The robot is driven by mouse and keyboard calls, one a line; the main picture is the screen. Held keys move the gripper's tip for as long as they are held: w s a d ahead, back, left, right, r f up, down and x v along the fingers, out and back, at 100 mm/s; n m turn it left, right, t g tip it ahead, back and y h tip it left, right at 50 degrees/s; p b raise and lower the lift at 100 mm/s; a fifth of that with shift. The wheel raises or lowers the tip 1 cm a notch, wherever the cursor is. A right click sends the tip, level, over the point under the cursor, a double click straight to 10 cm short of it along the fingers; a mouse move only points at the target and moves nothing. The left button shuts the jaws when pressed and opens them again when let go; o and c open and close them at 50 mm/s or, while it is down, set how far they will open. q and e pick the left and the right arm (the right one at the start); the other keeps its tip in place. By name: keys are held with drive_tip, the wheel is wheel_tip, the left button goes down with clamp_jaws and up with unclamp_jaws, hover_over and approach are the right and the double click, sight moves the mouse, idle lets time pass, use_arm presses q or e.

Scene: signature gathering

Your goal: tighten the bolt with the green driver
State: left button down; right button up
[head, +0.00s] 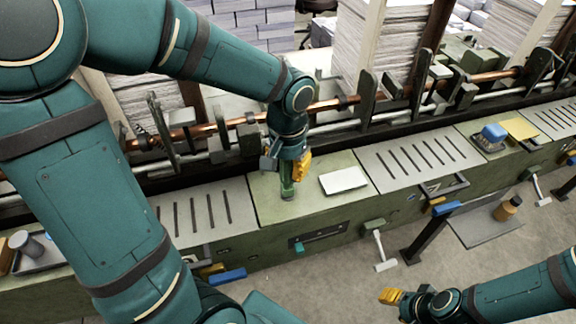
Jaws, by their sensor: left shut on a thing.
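My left gripper (287,170) points down over the green machine deck, with a yellow finger showing on its right side. It is shut on the green driver (288,188), which stands roughly upright with its lower end at or close to the deck. I cannot tell whether it touches. No bolt can be made out; the gripper and driver cover the spot below them. My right gripper (392,297) is low at the right, over the floor in front of the machine and away from the driver. Its yellow fingertips show, but not whether they are open.
A white pad (343,180) lies just right of the driver. Slotted grey plates (412,163) flank this deck section. A copper-coloured rod (330,104) and upright dark brackets run behind, before tall paper stacks (375,50). A tray with a blue-topped item (494,133) is at right.

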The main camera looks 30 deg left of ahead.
use_arm(q)
drive_tip(key=shift+r+p, duration=1.3)
drive_tip(key=shift+r, duration=0.5)
